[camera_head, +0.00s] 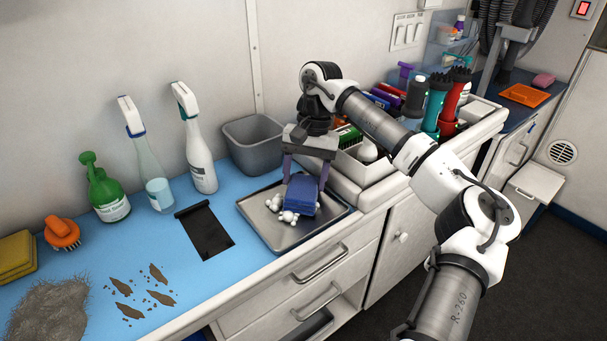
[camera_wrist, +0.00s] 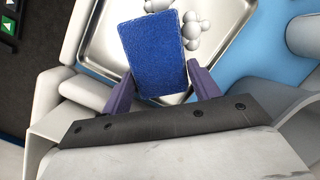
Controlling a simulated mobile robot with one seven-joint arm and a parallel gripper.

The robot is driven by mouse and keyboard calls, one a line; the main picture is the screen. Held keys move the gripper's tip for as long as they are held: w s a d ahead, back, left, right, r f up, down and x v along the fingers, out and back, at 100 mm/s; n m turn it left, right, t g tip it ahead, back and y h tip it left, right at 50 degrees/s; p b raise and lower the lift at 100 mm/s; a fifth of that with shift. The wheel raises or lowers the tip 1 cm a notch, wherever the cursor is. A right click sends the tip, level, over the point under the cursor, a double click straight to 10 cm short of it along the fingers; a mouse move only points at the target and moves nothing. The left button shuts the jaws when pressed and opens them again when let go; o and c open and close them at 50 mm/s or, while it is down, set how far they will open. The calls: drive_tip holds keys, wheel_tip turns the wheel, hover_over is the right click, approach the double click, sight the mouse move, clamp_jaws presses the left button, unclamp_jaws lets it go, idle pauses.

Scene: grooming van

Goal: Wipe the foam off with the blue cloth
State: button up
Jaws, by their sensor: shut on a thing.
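My gripper (camera_head: 305,171) is shut on the blue cloth (camera_head: 301,196), a folded block held between two purple fingers. It is over the metal tray (camera_head: 259,229) on the blue counter. White foam (camera_head: 289,216) lies in small round blobs on the tray, beside and partly behind the cloth. In the wrist view the cloth (camera_wrist: 153,52) sits between the fingers (camera_wrist: 165,92), and foam blobs (camera_wrist: 192,31) show just past its edge. I cannot tell whether the cloth touches the tray. Any foam under the cloth is hidden.
A grey bin (camera_head: 253,143) stands behind the tray. Left are two spray bottles (camera_head: 200,150), a black sheet (camera_head: 205,232), a green bottle (camera_head: 104,190), an orange brush (camera_head: 62,234), brown scraps (camera_head: 143,293) and grey fur (camera_head: 48,310). A white caddy with bottles (camera_head: 439,100) is right.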

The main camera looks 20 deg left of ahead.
drive_tip(key=shift+o, duration=0.2)
drive_tip(key=shift+s+a+b, duration=0.15)
drive_tip(key=shift+s+a, duration=0.65)
drive_tip(key=shift+s, duration=0.25)
drive_tip(key=shift+s+a+b, duration=0.2)
drive_tip(key=shift+s+a, duration=0.55)
drive_tip(key=shift+s, duration=0.35)
drive_tip(key=shift+s+a+b, duration=0.15)
drive_tip(key=shift+s+a, duration=0.65)
drive_tip(key=shift+s, duration=0.25)
drive_tip(key=shift+o, duration=0.2)
drive_tip(key=r+p, duration=0.2)
drive_tip(key=r, duration=0.1)
drive_tip(key=a+r+p, duration=0.1)
drive_tip(key=r, duration=0.1)
drive_tip(key=shift+s+r, duration=0.2)
drive_tip(key=shift+r, duration=0.05)
drive_tip(key=shift+w+d+r+p, duration=0.15)
drive_tip(key=shift+d+r+p, duration=0.2)
drive_tip(key=shift+p, duration=0.05)
wheel_tip(320, 180, up, 3)
drive_tip(key=shift+d+p, duration=0.1)
drive_tip(key=shift+p, duration=0.9)
